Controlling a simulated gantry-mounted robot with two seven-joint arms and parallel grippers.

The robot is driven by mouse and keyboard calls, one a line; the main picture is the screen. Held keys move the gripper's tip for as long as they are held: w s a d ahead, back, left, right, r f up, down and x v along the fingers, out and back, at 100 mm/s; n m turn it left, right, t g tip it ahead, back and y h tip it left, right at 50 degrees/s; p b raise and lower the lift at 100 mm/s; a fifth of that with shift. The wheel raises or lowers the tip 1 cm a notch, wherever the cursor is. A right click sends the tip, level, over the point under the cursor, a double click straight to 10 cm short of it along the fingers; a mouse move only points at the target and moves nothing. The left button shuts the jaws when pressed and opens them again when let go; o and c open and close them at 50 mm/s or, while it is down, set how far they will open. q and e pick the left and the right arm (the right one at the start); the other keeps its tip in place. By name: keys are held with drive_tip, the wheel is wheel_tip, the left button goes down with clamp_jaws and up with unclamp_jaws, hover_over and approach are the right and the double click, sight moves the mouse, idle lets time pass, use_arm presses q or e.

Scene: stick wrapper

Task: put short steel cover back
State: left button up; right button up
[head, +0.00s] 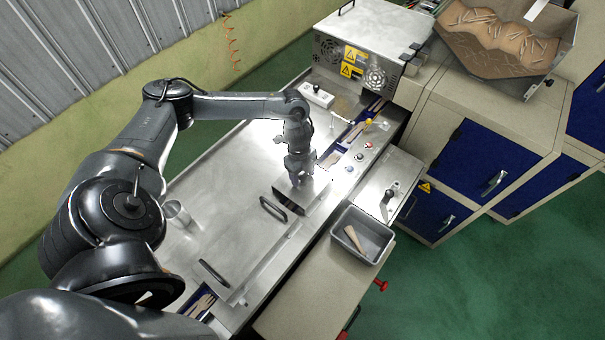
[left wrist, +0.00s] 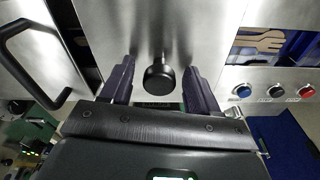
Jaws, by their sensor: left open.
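My left gripper (head: 297,180) hangs low over the steel machine top in the head view, pointing down. In the left wrist view its two dark fingers (left wrist: 159,66) are apart, with a black round knob (left wrist: 160,79) between them. The knob stands out from a shiny steel plate (left wrist: 205,28), apparently the short steel cover. A finger's contact with the knob cannot be made out. In the head view the gripper hides the knob. A longer steel cover (head: 235,245) with black bar handles (head: 273,210) lies nearer. My right gripper is not in view.
A dark opening (head: 288,201) shows beside the gripper. Buttons (head: 360,157) and wooden forks (left wrist: 262,41) lie to the right. A grey tray (head: 340,222) holds a wooden piece. A steel box with fans (head: 370,50) stands behind. A metal cup (head: 177,213) stands left.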

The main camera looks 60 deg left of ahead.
use_arm(q)
drive_tip(key=shift+r, duration=0.15)
wheel_tip(320, 180, up, 12)
drive_tip(key=a, duration=0.1)
drive_tip(key=shift+s+a, duration=0.15)
drive_tip(key=shift+a, duration=0.05)
drive_tip(key=shift+f, duration=0.2)
